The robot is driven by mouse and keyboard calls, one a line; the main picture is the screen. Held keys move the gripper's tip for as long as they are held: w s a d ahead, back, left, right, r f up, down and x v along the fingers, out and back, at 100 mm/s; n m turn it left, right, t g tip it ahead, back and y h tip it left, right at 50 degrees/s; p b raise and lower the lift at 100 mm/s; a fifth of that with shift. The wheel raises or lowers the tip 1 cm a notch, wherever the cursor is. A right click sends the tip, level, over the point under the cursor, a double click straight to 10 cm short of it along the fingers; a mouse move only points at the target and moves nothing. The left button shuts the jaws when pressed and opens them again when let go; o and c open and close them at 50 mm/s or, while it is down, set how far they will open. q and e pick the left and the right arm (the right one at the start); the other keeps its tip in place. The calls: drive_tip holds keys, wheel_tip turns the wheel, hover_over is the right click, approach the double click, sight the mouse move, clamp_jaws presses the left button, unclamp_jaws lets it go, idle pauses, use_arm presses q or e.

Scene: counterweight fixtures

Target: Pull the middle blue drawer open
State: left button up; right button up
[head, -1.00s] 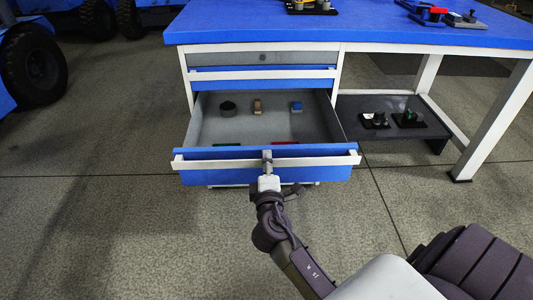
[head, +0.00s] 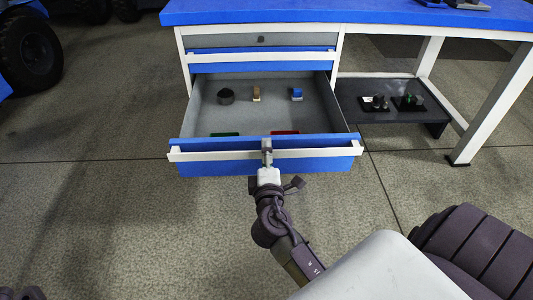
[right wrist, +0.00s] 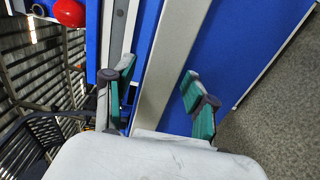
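A blue drawer (head: 319,166) with a white bar handle (head: 215,155) stands far out of the cabinet, below another blue drawer (head: 262,67) that looks closed or nearly so. My right gripper (head: 267,147) is at the middle of the open drawer's handle. In the right wrist view its two green-padded fingers (right wrist: 157,92) are spread, one on each side of the white handle bar (right wrist: 168,65). Gaps show beside the bar, so I see no firm clamp. A small dark part (head: 20,293) at the lower left edge of the head view may be my left gripper.
The drawer holds a dark round piece (head: 226,96), a tan piece (head: 256,94), a blue piece (head: 296,94), and green and red items near its front. A grey drawer (head: 262,40) is above. A dark shelf (head: 395,122) stands right. The floor in front is clear.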

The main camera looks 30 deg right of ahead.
drive_tip(key=v, duration=1.2)
idle(0.4)
